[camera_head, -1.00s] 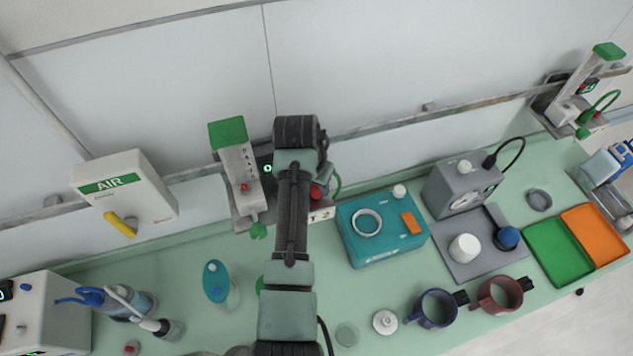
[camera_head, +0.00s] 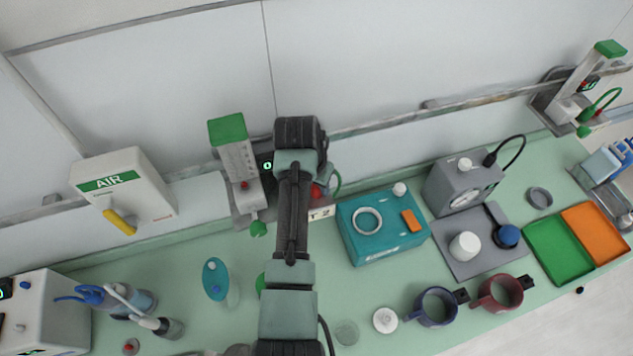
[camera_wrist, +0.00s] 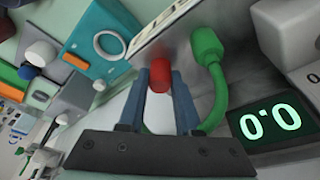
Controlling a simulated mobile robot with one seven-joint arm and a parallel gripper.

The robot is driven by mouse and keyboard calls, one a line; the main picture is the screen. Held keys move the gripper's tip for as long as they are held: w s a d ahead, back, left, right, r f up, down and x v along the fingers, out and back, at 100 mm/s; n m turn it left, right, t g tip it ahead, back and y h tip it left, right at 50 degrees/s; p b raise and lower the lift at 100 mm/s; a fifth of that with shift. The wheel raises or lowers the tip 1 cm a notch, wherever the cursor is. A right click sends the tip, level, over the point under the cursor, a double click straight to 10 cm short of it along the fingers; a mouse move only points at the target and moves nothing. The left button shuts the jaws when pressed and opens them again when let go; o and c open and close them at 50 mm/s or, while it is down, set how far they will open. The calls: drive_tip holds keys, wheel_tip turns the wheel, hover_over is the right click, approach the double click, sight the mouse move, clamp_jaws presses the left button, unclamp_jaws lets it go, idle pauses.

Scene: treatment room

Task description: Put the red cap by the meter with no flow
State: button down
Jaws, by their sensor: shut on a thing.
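In the wrist view my gripper (camera_wrist: 158,84) is shut on the red cap (camera_wrist: 160,70), a short cylinder between the fingertips. The cap is close to a pale plate (camera_wrist: 150,35), which is labelled T 2 (camera_head: 320,214) in the head view; I cannot tell if they touch. Beside it are a green connector (camera_wrist: 206,44) and curved green hose (camera_wrist: 213,105). A meter display (camera_wrist: 268,122) to the right reads 0.0. In the head view my arm hides most of this meter and the fingers. A meter with a green top (camera_head: 227,129) stands to its left, another (camera_head: 608,49) at the far right.
A teal box (camera_head: 375,252) and a grey device (camera_head: 450,187) stand on the right. Two mugs, blue (camera_head: 436,309) and maroon (camera_head: 500,295), are in front. An AIR box (camera_head: 135,195) hangs on the left. A wall rail (camera_head: 390,122) runs behind.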

drive_tip(key=c, duration=0.5)
unclamp_jaws()
wheel_tip(320, 180, up, 2)
drive_tip(key=shift+r+p, duration=0.25)
drive_tip(key=shift+p, duration=0.9)
drive_tip(key=shift+r+p, duration=0.35)
drive_tip(key=shift+r, duration=1.9)
